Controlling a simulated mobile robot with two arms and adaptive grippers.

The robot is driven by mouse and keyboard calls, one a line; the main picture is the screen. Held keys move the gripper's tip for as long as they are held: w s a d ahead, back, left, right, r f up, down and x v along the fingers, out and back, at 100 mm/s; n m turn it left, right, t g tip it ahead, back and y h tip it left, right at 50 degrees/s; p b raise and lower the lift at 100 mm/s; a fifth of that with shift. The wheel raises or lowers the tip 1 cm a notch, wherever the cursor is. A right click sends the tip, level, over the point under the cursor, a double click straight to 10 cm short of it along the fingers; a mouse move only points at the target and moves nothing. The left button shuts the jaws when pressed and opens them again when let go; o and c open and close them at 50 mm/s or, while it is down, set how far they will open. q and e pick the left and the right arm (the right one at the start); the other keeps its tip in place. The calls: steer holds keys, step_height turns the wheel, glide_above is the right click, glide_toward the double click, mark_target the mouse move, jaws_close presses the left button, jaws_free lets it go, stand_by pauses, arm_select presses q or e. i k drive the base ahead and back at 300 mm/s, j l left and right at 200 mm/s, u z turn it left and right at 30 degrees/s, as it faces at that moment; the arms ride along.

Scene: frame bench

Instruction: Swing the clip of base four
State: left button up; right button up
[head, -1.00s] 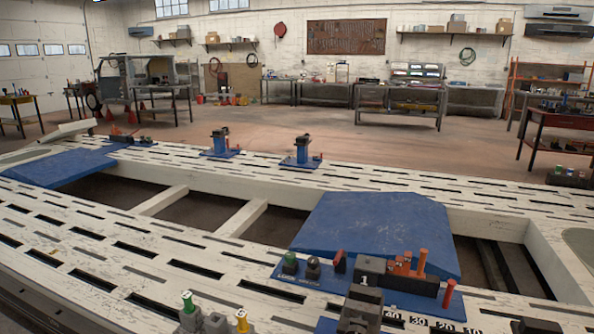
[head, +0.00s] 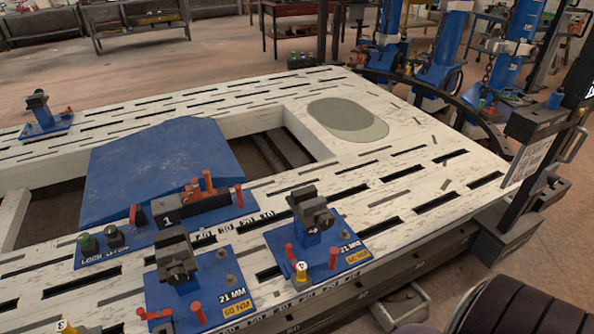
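Several blue clamp bases with dark clamp heads stand on the white slotted bench. One base (head: 216,272) is at the front middle, with a label reading 21 MM and 60 NM. A second base (head: 345,236) is to its right, with red pegs and a small yellow-capped post (head: 301,272). A third base (head: 45,133) is at the far left edge of the bench. Another yellow-capped post (head: 66,327) is cut off at the bottom left. Neither of my grippers is in view.
A blue ramp plate (head: 160,160) lies across the bench opening. A blue tool board (head: 105,250) with a block marked 1 and coloured knobs lies before it. Blue posts with chains (head: 450,50) stand at the back right. A dark upright (head: 560,130) stands at the right.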

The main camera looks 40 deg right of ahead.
mark_target(288, 247)
steer(key=z, duration=1.1)
